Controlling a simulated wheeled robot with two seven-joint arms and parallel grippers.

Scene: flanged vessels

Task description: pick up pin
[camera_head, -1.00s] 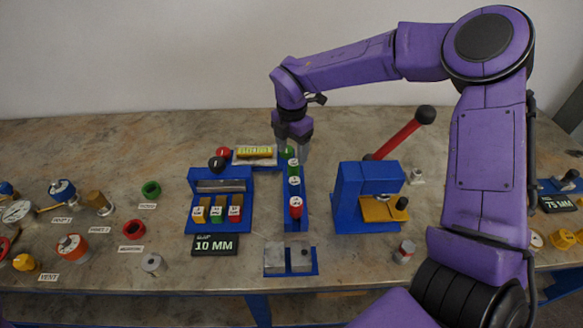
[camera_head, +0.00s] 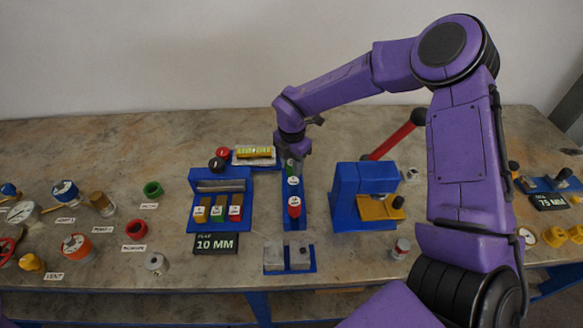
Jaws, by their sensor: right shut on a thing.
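My right gripper (camera_head: 292,160) reaches down from behind onto the far end of the narrow blue rack (camera_head: 306,220). It is shut on a small green-topped piece there, which I take to be the pin (camera_head: 291,169). The fingers and wrist hide most of it, and I cannot tell whether it is clear of the rack. My left gripper is not in view.
A blue press (camera_head: 350,195) with a red lever (camera_head: 392,142) stands right of the rack. A blue stand (camera_head: 205,225) with coloured blocks and a 10 MM sign (camera_head: 216,244) are to the left. A blue tray with grey blocks (camera_head: 300,256) lies in front.

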